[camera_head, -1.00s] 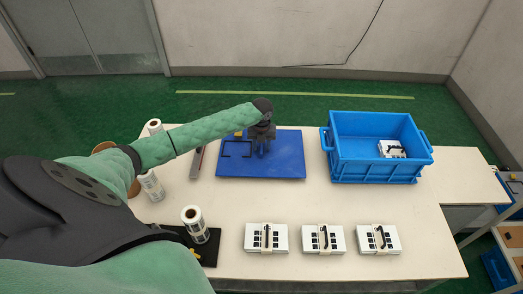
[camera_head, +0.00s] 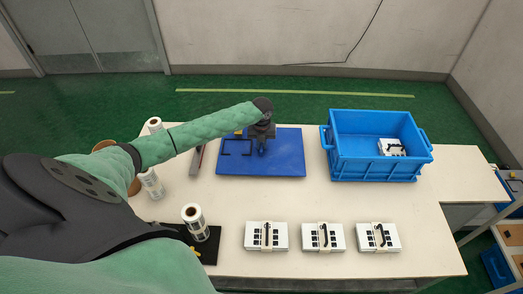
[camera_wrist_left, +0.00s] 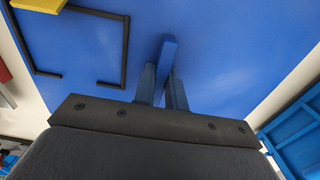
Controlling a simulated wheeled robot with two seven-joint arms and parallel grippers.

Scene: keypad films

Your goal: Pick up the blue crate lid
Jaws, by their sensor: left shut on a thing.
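The blue crate lid (camera_head: 285,157) lies flat on the table, left of the blue crate. In the left wrist view the lid (camera_wrist_left: 225,50) fills most of the picture, with a blue raised handle (camera_wrist_left: 168,50) near its middle. My left gripper (camera_head: 262,148) is over the middle of the lid. In the left wrist view its two fingers (camera_wrist_left: 162,88) are closed on the handle. A black bracket outline (camera_wrist_left: 122,50) lies on the lid's left part. My right gripper is not in view.
The open blue crate (camera_head: 375,168) holds one white keypad box (camera_head: 391,147). Three more white keypad boxes (camera_head: 266,237) line the table's front. White rolls (camera_head: 194,222) stand at the left, one on a black mat (camera_head: 207,252). The table centre is clear.

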